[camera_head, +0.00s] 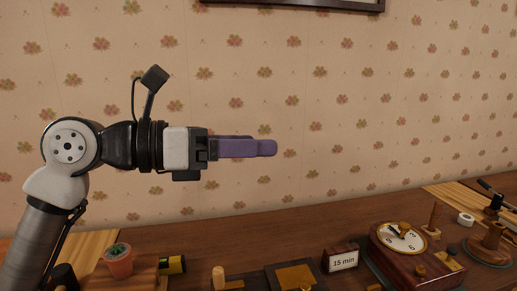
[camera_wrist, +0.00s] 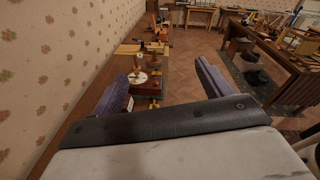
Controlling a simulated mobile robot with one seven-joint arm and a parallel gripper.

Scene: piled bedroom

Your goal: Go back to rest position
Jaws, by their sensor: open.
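My gripper (camera_head: 262,148) is raised above the wooden desk in the head view, held level and pointing right in front of the papered wall. Its purple fingers overlap from this side. In the wrist view my gripper (camera_wrist: 158,88) shows its two fingers wide apart, with nothing between them near the tips. The desk (camera_wrist: 88,96) runs away below and ahead of it. The fingers touch nothing that I can see.
Below stand a potted plant (camera_head: 117,261), a "15 min" sign (camera_head: 341,258) and a dial box (camera_head: 400,243). A picture frame (camera_head: 300,3) hangs above. Another cluttered table (camera_wrist: 285,60) stands across the floor (camera_wrist: 190,68). The air around my gripper is clear.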

